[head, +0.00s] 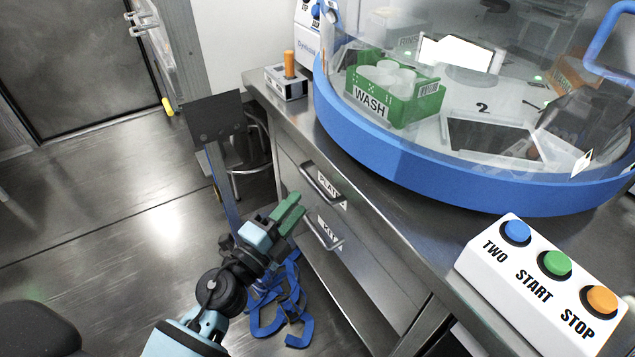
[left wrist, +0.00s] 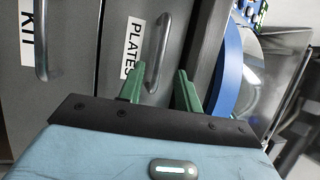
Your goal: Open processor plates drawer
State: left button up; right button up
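The plates drawer (head: 290,160) is the upper drawer under the bench and looks shut. Its bar handle (head: 318,186) sits beside a PLATES label (head: 332,184). My left gripper (head: 294,211), with green fingers, is in front of the drawers, just left of and below that handle. In the left wrist view the fingers (left wrist: 160,90) are apart and empty. The plates handle (left wrist: 161,52) shows ahead, between the two fingertips, and the PLATES label (left wrist: 132,48) is behind the left finger. My right gripper is in neither view.
The KIT drawer, with its handle (head: 324,234), lies below. A blue-rimmed round machine (head: 400,160) and a button box (head: 545,280) stand on the bench. A blue-grey stand (head: 222,170) and blue straps (head: 282,305) are near my left arm. Open floor lies left.

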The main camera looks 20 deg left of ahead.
aim_at(314, 182)
pick_arm(q)
jog(key=x, duration=0.7)
jog(key=shift+w, duration=0.3)
grip_shut()
